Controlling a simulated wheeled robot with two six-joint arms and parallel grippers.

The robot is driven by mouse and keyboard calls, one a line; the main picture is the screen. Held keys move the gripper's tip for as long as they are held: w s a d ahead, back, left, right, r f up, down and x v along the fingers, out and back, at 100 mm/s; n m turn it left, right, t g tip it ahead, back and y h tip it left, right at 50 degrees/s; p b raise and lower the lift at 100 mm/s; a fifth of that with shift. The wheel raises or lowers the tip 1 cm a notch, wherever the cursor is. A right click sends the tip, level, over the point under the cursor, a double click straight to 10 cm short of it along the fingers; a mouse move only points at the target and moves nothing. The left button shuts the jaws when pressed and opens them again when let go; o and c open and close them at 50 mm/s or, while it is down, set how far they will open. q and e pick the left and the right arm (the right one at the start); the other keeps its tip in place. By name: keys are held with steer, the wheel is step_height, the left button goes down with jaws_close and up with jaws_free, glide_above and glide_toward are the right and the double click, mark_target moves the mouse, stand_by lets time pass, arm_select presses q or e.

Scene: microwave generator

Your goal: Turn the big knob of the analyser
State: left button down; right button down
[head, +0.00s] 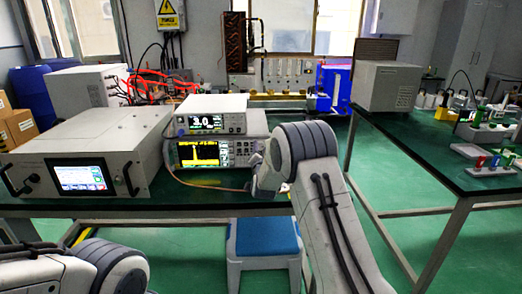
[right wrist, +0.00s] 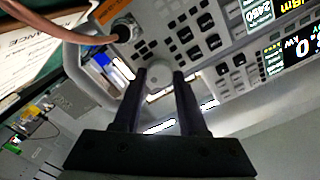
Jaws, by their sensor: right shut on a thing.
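The analyser (head: 198,166), a grey instrument with a yellow-and-black screen, stands on the dark bench in the head view. Its keypad front (right wrist: 205,42) shows tilted in the right wrist view. The big knob (right wrist: 158,76) is round and light grey. My right gripper (right wrist: 160,74) has its two dark fingers on either side of the knob at their tips, shut on it. In the head view my right arm covers the analyser's right end, so the knob and fingertips are hidden there. My left arm shows at the lower left, but its gripper is out of view.
A smaller meter (head: 212,122) sits on the analyser. A large beige unit with a touchscreen (head: 82,178) stands to its left. A copper-coloured cable (right wrist: 70,32) plugs into the front close to the knob. A blue stool (head: 265,238) stands below the bench.

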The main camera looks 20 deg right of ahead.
steer(key=n, duration=0.2)
steer(key=shift+n+b, duration=0.4)
steer(key=n, duration=0.2)
steer(key=shift+n, duration=0.4)
steer(key=n, duration=1.1)
steer(key=shift+n, duration=0.3)
steer(key=n+p, duration=0.1)
steer(key=n, duration=0.5)
steer(key=shift+f+n, duration=0.1)
steer(key=shift+n, duration=0.2)
steer(key=shift+a, duration=0.1)
